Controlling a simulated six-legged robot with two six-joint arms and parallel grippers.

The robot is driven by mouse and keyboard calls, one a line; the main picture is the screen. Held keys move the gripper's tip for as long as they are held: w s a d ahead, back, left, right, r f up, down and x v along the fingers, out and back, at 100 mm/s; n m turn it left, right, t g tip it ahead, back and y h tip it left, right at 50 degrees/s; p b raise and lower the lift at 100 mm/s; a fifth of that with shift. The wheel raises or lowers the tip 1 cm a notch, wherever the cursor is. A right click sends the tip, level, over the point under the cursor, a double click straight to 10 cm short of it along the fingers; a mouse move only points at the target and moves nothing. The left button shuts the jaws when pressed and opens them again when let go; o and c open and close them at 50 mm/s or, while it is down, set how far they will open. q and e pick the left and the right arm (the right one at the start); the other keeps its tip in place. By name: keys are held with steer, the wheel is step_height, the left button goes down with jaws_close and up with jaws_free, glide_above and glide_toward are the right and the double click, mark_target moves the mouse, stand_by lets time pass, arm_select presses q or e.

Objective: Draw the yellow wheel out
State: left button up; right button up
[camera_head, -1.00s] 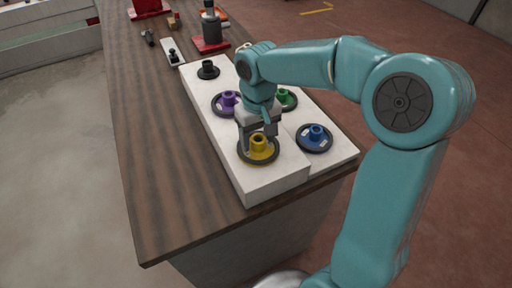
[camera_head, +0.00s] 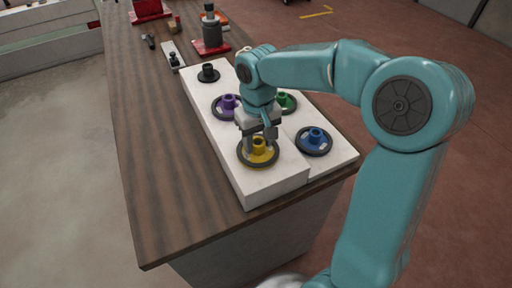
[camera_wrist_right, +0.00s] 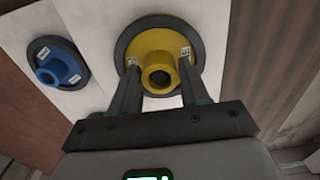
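The yellow wheel (camera_head: 258,152) has a dark rim and a raised yellow hub; it lies on the front end of the white block in the head view. It also shows in the right wrist view (camera_wrist_right: 158,55), with its hub between the finger ends. My right gripper (camera_head: 258,142) is just above and behind the hub. Its two fingers (camera_wrist_right: 160,85) are apart, one on each side of the hub, with a gap visible around the hub. Whether they touch the wheel I cannot tell. My left gripper is not in view.
A blue wheel (camera_head: 314,140), a green wheel (camera_head: 285,102), a purple wheel (camera_head: 228,105) and a black one (camera_head: 208,73) sit on the white blocks around my right gripper. A grey-and-red stand (camera_head: 211,38) is farther back. The brown tabletop (camera_head: 165,170) left of the blocks is clear.

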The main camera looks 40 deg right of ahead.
jaws_close()
steer(key=shift+r, duration=0.25)
steer(key=shift+r+p, duration=0.25)
steer(key=shift+p, duration=0.15)
steer(key=shift+r, duration=0.15)
steer(key=shift+r+p, duration=2.55)
steer(key=shift+r, duration=0.35)
step_height(320, 180, up, 4)
steer(key=p, duration=0.3)
